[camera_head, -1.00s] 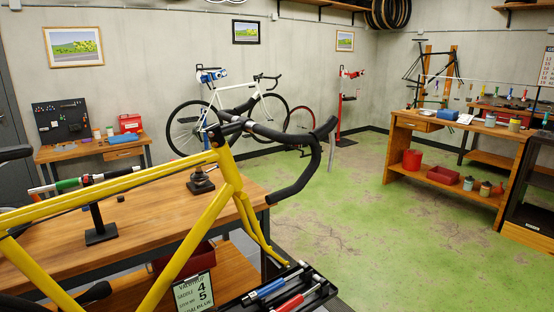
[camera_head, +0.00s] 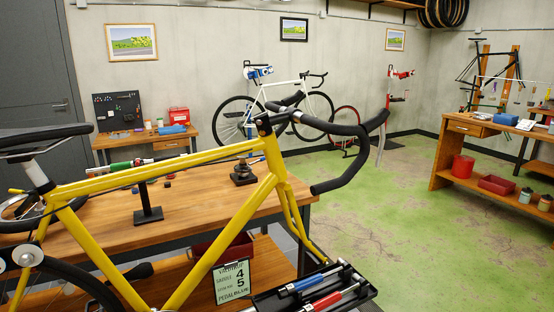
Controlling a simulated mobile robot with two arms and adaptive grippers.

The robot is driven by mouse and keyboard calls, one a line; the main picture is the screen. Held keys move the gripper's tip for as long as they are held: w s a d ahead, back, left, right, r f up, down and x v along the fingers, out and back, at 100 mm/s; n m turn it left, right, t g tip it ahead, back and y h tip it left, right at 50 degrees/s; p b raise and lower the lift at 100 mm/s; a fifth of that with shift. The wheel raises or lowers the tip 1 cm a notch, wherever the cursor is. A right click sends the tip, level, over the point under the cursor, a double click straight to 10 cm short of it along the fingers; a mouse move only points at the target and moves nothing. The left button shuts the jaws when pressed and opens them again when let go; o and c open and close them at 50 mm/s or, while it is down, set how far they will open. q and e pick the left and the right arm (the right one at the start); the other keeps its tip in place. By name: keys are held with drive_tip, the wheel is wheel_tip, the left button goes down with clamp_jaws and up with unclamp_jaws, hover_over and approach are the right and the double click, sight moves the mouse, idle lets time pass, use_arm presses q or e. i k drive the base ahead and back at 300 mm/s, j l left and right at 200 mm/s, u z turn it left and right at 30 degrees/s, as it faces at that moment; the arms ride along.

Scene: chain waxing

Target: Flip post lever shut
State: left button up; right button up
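A yellow bike frame (camera_head: 110,183) with black drop handlebars (camera_head: 345,130) stands close in front of me at the left. Its black saddle (camera_head: 40,137) sits on a silver seat post (camera_head: 36,173) at the left edge. The post enters the frame at a collar (camera_head: 47,188); a lever there is too small to make out. Neither of my grippers is in view.
A wooden workbench (camera_head: 215,212) stands behind the yellow bike. A black tool tray (camera_head: 262,301) with blue and red tools is at the bottom. A white bike (camera_head: 290,85) stands farther back, and shelves are at the right. Green floor (camera_head: 375,200) is open between.

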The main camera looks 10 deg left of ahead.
sight(33, 196)
drive_tip(key=u, duration=1.65)
